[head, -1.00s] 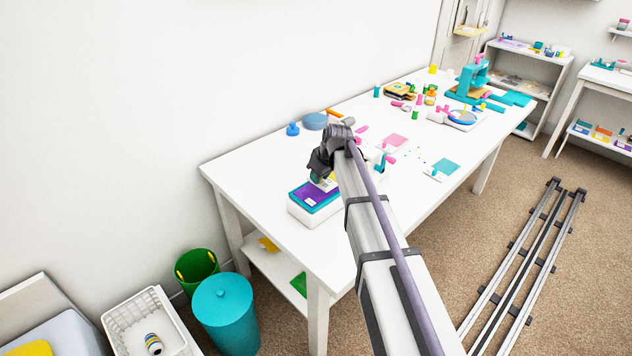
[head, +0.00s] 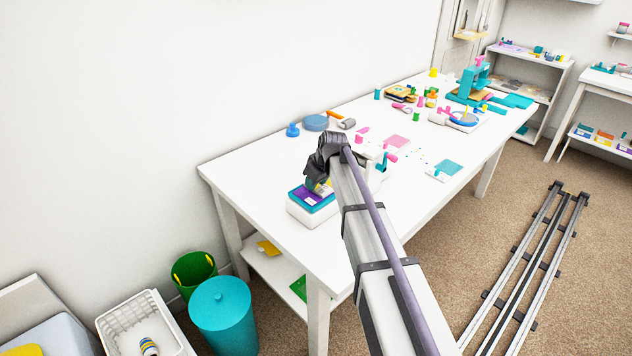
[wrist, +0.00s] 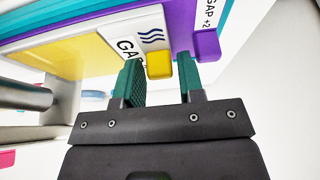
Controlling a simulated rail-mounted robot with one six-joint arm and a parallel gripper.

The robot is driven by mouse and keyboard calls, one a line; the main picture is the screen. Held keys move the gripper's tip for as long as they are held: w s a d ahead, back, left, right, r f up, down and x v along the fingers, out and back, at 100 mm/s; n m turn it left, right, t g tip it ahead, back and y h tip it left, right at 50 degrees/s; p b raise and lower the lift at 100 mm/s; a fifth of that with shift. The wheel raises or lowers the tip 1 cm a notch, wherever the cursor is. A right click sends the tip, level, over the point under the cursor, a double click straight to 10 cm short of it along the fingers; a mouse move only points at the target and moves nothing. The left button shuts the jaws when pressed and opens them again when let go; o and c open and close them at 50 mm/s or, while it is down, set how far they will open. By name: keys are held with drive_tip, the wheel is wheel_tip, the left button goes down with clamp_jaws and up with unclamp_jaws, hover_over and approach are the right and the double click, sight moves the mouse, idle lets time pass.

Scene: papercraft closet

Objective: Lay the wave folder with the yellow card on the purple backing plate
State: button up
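The wave folder (wrist: 151,38) shows in the wrist view with a yellow card face, a white label with dark blue waves and letters, and a yellow tab. In the head view my gripper (head: 319,178) is low over the plate (head: 306,197), with the folder (head: 323,187) partly hidden. I cannot tell whether folder and plate touch.
The plate sits on a white and teal block (head: 312,216) at the table's near end. A blue round piece (head: 316,122) and a pink square (head: 396,142) lie farther back. A teal press (head: 475,85) stands at the far end. The table's left corner is clear.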

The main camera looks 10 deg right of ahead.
drive_tip(key=shift+r, duration=0.1)
drive_tip(key=p+v, duration=1.2)
drive_tip(key=s+a+f+m+g+h, duration=0.1)
drive_tip(key=s+m+g, duration=0.3)
drive_tip(key=s, duration=2.4)
drive_tip(key=shift+s+a+m+h+b, duration=0.35)
drive_tip(key=shift+a+m+h, duration=0.35)
drive_tip(key=shift+m, duration=0.5)
